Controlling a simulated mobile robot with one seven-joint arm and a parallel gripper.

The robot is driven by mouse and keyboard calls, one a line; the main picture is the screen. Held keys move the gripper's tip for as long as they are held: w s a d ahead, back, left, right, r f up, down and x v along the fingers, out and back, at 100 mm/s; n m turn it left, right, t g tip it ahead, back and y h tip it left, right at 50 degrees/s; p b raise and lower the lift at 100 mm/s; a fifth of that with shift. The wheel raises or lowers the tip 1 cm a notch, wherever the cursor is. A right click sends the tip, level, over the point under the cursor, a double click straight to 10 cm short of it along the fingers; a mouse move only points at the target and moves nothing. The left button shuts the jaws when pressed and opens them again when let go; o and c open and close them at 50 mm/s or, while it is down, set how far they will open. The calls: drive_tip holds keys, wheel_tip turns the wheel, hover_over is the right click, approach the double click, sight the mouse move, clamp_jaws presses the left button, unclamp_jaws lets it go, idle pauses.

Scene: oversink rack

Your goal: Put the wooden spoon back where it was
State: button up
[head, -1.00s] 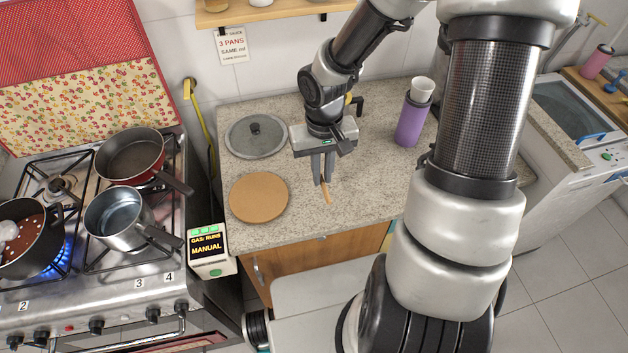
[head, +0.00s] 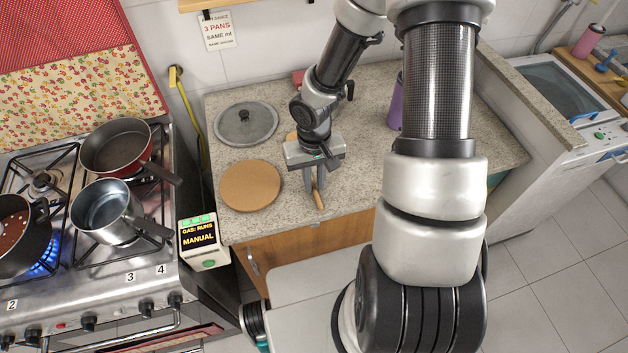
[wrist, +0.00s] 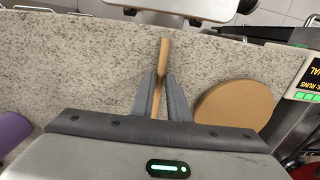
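The wooden spoon (head: 320,200) is between the fingers of my gripper (head: 314,190) over the stone counter (head: 350,185). One end sticks out past the fingertips toward the counter's front edge. In the wrist view my gripper (wrist: 160,95) has both fingers close against the spoon's handle (wrist: 164,55), so it looks shut on it. The far part of the spoon is hidden behind the gripper; a small wooden patch shows left of my wrist in the head view. I cannot tell whether the spoon touches the counter.
A round cork-coloured board (head: 250,186) and a grey lid (head: 245,124) lie left of my gripper. A purple bottle (head: 395,104) stands behind my arm. The stove with several pans, including a steel pot (head: 103,210), is further left, beside a gas control box (head: 203,238).

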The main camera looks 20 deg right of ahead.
drive_tip(key=shift+o, duration=1.2)
drive_tip(key=shift+f, duration=0.15)
wheel_tip(320, 180, up, 17)
drive_tip(key=p, duration=0.2)
drive_tip(key=shift+s+p, duration=0.15)
drive_tip(key=shift+p, duration=0.25)
drive_tip(key=shift+d+r, duration=0.15)
drive_tip(key=shift+r, duration=0.1)
